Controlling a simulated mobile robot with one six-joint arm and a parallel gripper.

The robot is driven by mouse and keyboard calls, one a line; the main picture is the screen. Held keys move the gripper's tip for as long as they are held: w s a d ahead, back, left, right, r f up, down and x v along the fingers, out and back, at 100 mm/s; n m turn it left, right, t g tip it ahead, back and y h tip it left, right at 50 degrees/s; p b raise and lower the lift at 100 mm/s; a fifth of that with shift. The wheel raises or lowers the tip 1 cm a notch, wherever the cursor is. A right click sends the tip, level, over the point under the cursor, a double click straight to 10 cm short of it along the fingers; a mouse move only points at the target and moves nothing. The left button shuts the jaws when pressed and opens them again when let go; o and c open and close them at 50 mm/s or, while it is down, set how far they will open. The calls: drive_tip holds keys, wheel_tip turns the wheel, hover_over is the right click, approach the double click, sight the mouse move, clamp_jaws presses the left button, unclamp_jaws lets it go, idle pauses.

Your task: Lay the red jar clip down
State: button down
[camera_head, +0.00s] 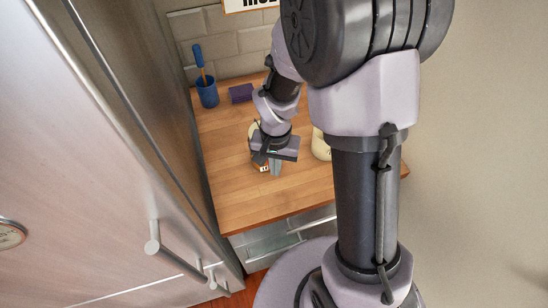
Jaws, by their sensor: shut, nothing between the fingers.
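My gripper (275,167) points down over the wooden counter (235,205), a little left of the picture's middle. Its fingers show as small grey shapes, with nothing to be seen held between them. A small white and orange item (261,168) shows just left of the fingers, mostly covered by my gripper; I cannot tell whether they touch. I cannot make out a red jar clip in this view; my arm and gripper cover part of the counter.
A blue cup (208,94) with a blue-handled brush and a purple block (241,93) stand at the counter's back left. A cream rounded object (321,146) is partly behind my arm. A steel front with bar handles (152,240) rises at left. The counter's front left is clear.

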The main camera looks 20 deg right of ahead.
drive_tip(key=s+b, duration=0.1)
drive_tip(key=s, duration=0.8)
drive_tip(key=shift+b, duration=0.4)
idle(0.4)
drive_tip(key=r, duration=0.1)
drive_tip(key=s+r, duration=0.1)
drive_tip(key=r, duration=0.1)
drive_tip(key=s+r+p, duration=0.1)
drive_tip(key=r, duration=0.1)
idle(0.5)
